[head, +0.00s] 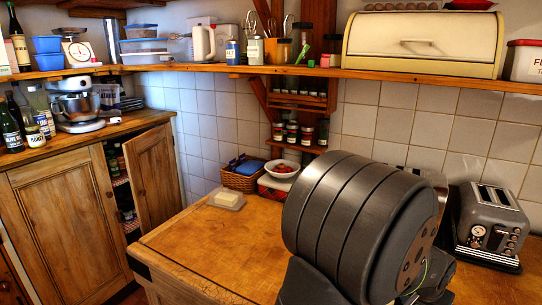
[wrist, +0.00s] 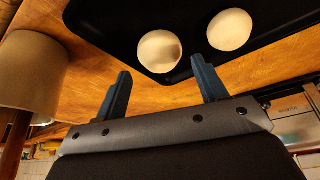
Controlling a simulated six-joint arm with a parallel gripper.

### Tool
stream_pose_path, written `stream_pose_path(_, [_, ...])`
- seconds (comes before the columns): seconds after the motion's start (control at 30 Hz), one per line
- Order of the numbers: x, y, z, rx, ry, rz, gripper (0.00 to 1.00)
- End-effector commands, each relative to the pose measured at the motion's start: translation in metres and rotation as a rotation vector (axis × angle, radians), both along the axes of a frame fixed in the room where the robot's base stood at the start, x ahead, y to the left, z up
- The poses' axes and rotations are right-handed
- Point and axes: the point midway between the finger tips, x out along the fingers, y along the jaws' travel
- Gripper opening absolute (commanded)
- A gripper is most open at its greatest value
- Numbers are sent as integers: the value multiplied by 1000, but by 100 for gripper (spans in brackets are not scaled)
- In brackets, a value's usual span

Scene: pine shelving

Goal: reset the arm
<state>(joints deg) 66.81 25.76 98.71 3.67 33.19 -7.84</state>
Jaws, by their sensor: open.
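My gripper (wrist: 163,84) shows in the wrist view, with its two dark fingers spread apart and nothing between them. Beyond the fingertips, a black tray (wrist: 110,22) lies on a wooden surface (wrist: 85,75). The tray holds two round, pale, dough-like pieces, one (wrist: 159,51) near the tray's edge and the other (wrist: 229,30) to its right. My gripper looks apart from both pieces. In the head view a large dark part of my arm fills the lower right middle and my gripper is hidden.
A wooden worktop (head: 190,245) has a butter dish (head: 227,199) at its back. A basket (head: 242,174), a bowl (head: 282,171) and a toaster (head: 491,225) stand near the tiled wall. A loaded shelf (head: 330,71) runs above. A cupboard door (head: 152,178) stands open at left.

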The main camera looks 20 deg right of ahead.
Motion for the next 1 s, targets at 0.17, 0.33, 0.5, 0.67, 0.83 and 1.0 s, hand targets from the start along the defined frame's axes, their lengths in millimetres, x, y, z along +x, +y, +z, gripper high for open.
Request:
stream_pose_path(0.17, [5,-10,-28,3,1,0,66])
stream_pose_path(0.33, [10,-18,-51,2,0,-1,66])
stream_pose_path(0.5, [10,-18,-28,-4,-2,0,66])
stream_pose_path(0.67, [10,-18,-19,-2,-1,0,66])
stream_pose_path(0.83, [10,-18,-17,-1,0,0,66])
stream_pose_path(1.0, [10,-18,-17,-1,0,0,66])
